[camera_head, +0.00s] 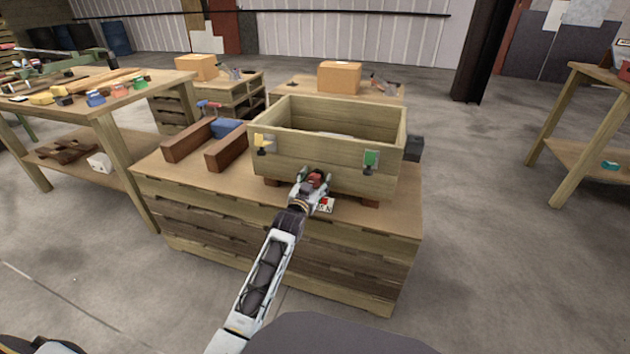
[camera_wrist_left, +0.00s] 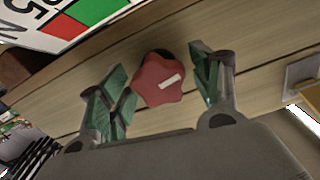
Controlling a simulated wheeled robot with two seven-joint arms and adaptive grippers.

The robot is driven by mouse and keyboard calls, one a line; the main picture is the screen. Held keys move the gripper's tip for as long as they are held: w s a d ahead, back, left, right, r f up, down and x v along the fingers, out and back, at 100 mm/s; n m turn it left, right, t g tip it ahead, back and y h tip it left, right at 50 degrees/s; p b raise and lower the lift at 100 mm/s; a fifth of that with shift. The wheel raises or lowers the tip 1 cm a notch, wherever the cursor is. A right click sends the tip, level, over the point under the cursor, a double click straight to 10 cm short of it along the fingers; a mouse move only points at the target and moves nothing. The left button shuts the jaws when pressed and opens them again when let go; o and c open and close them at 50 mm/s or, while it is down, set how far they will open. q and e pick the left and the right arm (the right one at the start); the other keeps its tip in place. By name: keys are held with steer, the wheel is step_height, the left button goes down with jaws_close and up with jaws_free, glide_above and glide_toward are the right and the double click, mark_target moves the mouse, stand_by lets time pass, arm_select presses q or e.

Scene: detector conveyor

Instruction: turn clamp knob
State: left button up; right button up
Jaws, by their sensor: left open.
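A red lobed clamp knob (camera_head: 317,178) with a pale bar mark is on the front face of the wooden box (camera_head: 294,152), low and near the middle. It shows whole in the left wrist view (camera_wrist_left: 160,80). My left gripper (camera_head: 314,175) is at the box front, with its green-padded fingers on either side of the knob. In the left wrist view the gripper (camera_wrist_left: 162,76) is open. The knob sits between the fingers, with visible gaps on both sides. My right gripper is in neither view.
A yellow latch (camera_head: 263,143) and a green latch (camera_head: 371,160) are on the box front. A marked card (camera_head: 326,205) lies at the workbench edge under the box. Brown rails with a blue block (camera_head: 227,128) lie left of the box. Open floor is to the right.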

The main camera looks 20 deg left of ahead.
arm_select(q)
steer(key=c, duration=1)
steer(key=shift+c, duration=0.2)
